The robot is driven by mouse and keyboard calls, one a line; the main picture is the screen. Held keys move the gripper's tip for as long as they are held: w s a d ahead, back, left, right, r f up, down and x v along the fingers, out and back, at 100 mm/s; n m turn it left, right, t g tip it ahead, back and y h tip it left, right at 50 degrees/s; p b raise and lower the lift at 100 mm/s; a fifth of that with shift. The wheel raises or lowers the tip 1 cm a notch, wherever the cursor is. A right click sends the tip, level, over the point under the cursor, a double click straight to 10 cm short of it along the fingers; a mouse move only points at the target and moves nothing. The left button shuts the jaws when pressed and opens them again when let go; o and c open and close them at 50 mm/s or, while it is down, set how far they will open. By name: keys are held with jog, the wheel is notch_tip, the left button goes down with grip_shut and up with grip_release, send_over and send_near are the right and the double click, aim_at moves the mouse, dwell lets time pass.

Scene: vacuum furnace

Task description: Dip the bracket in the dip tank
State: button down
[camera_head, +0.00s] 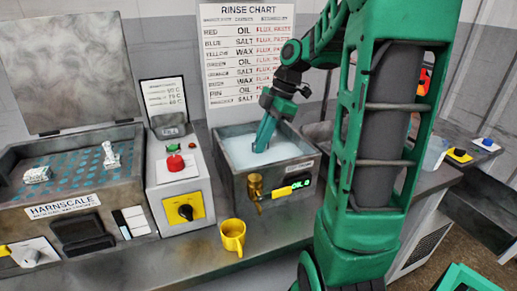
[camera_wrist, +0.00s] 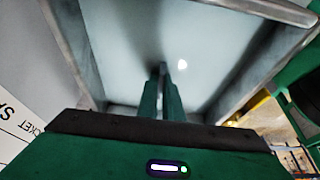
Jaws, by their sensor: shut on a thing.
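The dip tank (camera_head: 227,157) is a grey metal box of pale cloudy liquid with a brass tap, a yellow-handled valve and a green "OIL" readout on its front. My gripper (camera_head: 262,148) reaches down into it from above, with its fingertips at or under the liquid. In the wrist view my gripper (camera_wrist: 162,75) has its green fingers close together over the pale liquid, inside the walls of the dip tank (camera_wrist: 85,55). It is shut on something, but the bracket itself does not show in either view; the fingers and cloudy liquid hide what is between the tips.
A rinse chart (camera_head: 247,60) stands behind the tank. A control box (camera_head: 180,190) with a red button and yellow dial stands left, beside the open Harnscale basin (camera_head: 65,205) holding small pale parts. A yellow mug (camera_head: 233,236) sits in front of the tank.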

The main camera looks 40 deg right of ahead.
jog(key=shift+r, duration=4.8)
jog(key=shift+s, duration=0.1)
